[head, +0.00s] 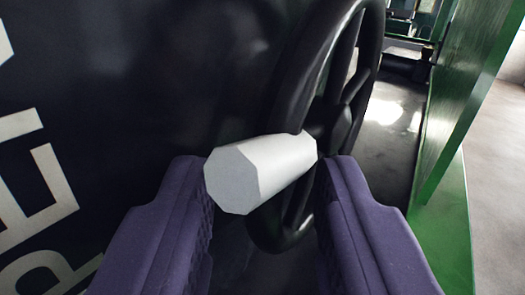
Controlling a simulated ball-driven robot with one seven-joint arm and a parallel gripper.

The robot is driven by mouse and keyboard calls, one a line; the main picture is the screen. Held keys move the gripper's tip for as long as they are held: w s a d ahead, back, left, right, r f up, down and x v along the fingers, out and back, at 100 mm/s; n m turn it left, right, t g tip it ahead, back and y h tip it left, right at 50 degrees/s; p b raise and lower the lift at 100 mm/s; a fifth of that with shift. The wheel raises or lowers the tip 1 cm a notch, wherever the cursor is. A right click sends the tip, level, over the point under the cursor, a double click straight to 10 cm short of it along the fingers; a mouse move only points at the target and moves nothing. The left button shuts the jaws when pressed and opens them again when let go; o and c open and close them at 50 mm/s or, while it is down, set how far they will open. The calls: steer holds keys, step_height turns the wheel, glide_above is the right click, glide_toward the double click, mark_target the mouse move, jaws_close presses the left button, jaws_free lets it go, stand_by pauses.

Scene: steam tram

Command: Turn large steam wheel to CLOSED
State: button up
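The large steam wheel (345,82) is black, with a thick rim and spokes, and is seen nearly edge-on in the upper middle of the head view. A white, many-sided handle (275,168) crosses in front of its lower rim, tilted with its flat near end to the lower left. My gripper (262,165) has two purple fingers, one on each side of the handle. The handle fills the gap, and both fingers appear to touch it, so the gripper looks shut on it. The handle hides part of the rim. No CLOSED mark is readable.
A dark wall (130,80) with large white letters (35,180) stands close on the left. A green panel (455,100) stands on the right, with a pale floor (500,170) beyond it. A dark, shiny surface lies behind the wheel.

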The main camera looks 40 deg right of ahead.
steer(key=shift+s, duration=0.1)
steer(key=shift+c, duration=0.2)
jaws_close()
stand_by(1.2)
